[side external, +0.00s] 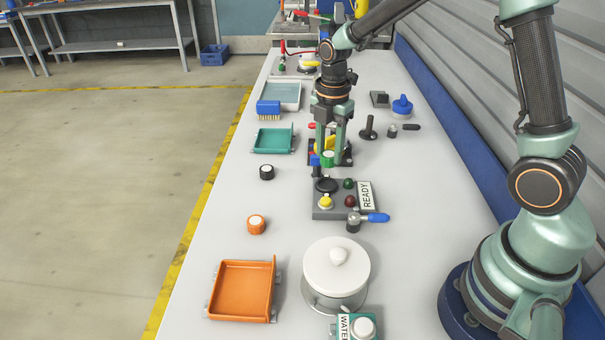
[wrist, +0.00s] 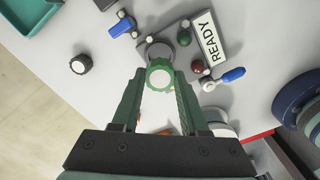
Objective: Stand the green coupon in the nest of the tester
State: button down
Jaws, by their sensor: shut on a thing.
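My gripper (side external: 328,157) is shut on the green coupon (side external: 327,160), a ribbed disc with a white face. In the wrist view the coupon (wrist: 159,75) sits between the fingertips (wrist: 160,82). The tester (side external: 338,211) is a grey block with a READY plate (side external: 367,195), a green and a red knob, and a yellow knob (side external: 326,202). Its dark round nest (side external: 326,184) is just below the coupon in the side view. In the wrist view the nest (wrist: 155,50) is partly hidden behind the coupon. The exact gap between them cannot be told.
A blue-handled lever (side external: 375,217) sticks out at the tester's right. A blue-topped piece (side external: 315,160) stands by my left finger. Coloured parts are behind my gripper.

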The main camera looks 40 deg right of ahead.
aim_at(328, 167)
jog(key=shift+f, duration=2.5)
jog(key=shift+f, duration=0.8)
jog(key=shift+c, duration=1.7)
grip_release()
